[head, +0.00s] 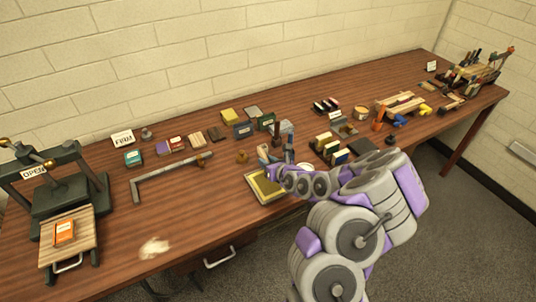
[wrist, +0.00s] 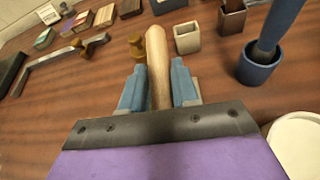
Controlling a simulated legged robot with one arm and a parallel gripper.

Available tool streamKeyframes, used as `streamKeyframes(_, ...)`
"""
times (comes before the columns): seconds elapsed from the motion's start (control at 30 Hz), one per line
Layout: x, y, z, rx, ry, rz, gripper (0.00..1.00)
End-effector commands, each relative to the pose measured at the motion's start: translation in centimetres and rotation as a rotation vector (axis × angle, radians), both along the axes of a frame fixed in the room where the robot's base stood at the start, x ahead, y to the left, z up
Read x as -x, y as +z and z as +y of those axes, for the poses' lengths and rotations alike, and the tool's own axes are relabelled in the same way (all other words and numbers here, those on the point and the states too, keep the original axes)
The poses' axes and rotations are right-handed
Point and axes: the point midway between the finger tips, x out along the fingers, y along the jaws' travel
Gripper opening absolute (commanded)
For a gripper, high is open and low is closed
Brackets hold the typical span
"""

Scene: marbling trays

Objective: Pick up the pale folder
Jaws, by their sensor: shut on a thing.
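The pale folder (wrist: 156,60) is a long tan stick with a rounded tip. It stands out forward between the two blue fingers of my gripper (wrist: 158,84) in the wrist view, and the fingers are shut on it. Its lower end is hidden by the fingers and the dark plate of my gripper. In the head view my gripper (head: 268,156) is over the middle of the table, just behind a yellow tray (head: 287,195). The folder cannot be made out there, and its gap above the table is unclear.
A white round dish (wrist: 298,142) is at right. A metal square (head: 165,180) lies left; the front-left table is mostly clear.

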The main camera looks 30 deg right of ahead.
Motion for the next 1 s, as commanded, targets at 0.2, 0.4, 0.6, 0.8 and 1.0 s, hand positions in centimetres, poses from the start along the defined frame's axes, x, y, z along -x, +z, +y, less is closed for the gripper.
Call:
streamKeyframes(0.2, 3.6, 0.8, 1.9, -0.004, -0.002, 0.002, 0.00)
streamKeyframes(0.4, 6.3, 1.0, 3.5, -0.004, -0.001, 0.002, 0.00)
streamKeyframes(0.6, 8.0, 1.3, 4.3, 0.004, -0.001, 0.003, 0.00)
streamKeyframes(0.8, 8.8, 1.3, 4.6, 0.005, -0.004, 0.004, 0.00)
streamKeyframes(1.0, 9.6, 1.3, 5.2, 0.003, 0.000, 0.005, 0.00)
